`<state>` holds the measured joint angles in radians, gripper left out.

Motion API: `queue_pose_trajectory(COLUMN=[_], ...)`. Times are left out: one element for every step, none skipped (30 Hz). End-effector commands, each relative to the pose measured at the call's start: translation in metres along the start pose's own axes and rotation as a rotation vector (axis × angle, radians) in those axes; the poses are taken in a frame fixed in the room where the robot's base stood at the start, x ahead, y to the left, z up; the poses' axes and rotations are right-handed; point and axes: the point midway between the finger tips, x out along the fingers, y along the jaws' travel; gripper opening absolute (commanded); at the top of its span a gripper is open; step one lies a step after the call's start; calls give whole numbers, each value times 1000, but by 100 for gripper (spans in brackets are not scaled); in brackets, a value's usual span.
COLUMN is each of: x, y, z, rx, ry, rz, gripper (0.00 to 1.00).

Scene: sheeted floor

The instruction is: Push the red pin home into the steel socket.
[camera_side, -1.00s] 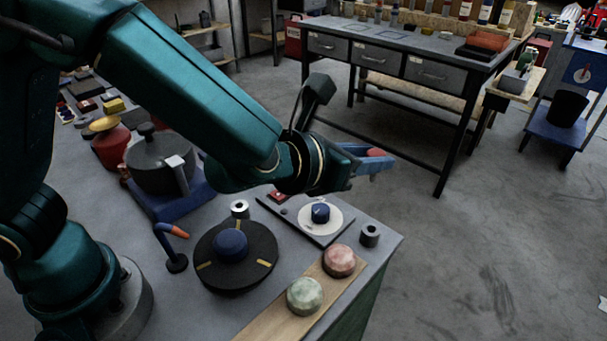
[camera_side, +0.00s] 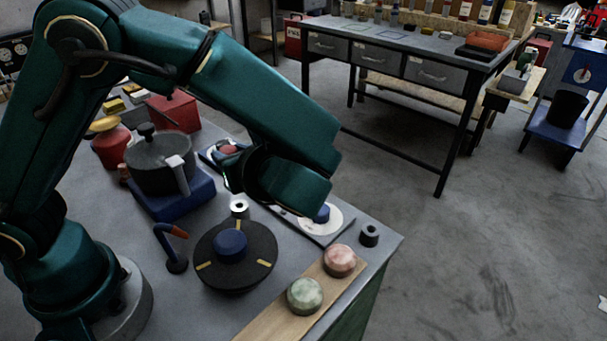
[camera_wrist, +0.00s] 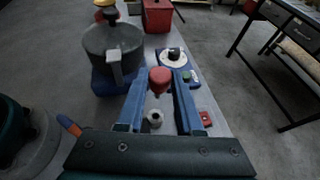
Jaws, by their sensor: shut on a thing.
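My gripper (camera_wrist: 161,82) has long blue fingers shut on the red pin (camera_wrist: 160,74), whose rounded red head shows between the fingertips in the wrist view. In the side view the red head (camera_side: 228,150) shows just beyond my wrist, which hides most of the fingers. A light steel socket (camera_side: 239,208), a short upright cylinder with a hole on top, stands on the bench. It also shows in the wrist view (camera_wrist: 154,119), between the fingers and nearer the wrist than the pin. The pin is apart from this socket. The pin's lower end is hard to make out.
A darker holed cylinder (camera_side: 369,235) stands near the bench's right corner. A black disc with a blue knob (camera_side: 231,246), a lever with an orange tip (camera_side: 178,231), a grey pot (camera_side: 161,160) and a red box (camera_side: 175,111) stand around. Two round knobs sit on a wooden strip (camera_side: 270,320).

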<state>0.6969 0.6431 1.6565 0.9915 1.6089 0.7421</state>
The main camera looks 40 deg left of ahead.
Motion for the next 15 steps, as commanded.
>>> queue_pose_trajectory(x=[0, 0, 0, 0, 0, 0, 0, -1, -1, 0, 0, 1, 2, 3, 5], y=[0, 0, 0, 0, 0, 0, 0, -1, -1, -1, -1, -1, -1, -1, -1], z=[0, 0, 0, 0, 0, 0, 0, 0, -1, -2, -4, -6, -8, -10, -14], rx=[0, 0, 0, 0, 1, 1, 1, 2, 4, 4, 5, 7, 7, 7, 7], ry=[0, 0, 0, 0, 0, 0, 1, 1, 2, 2, 1, 1, 1, 0, 0], rz=[-1, -1, -2, -2, -2, -3, -3, -4, -5, -5, -5, -5, -5, -4, -4], gripper=[0, 0, 0, 0, 0, 0, 0, 0, 0, 0, 0, 0, 0, 0, 0])
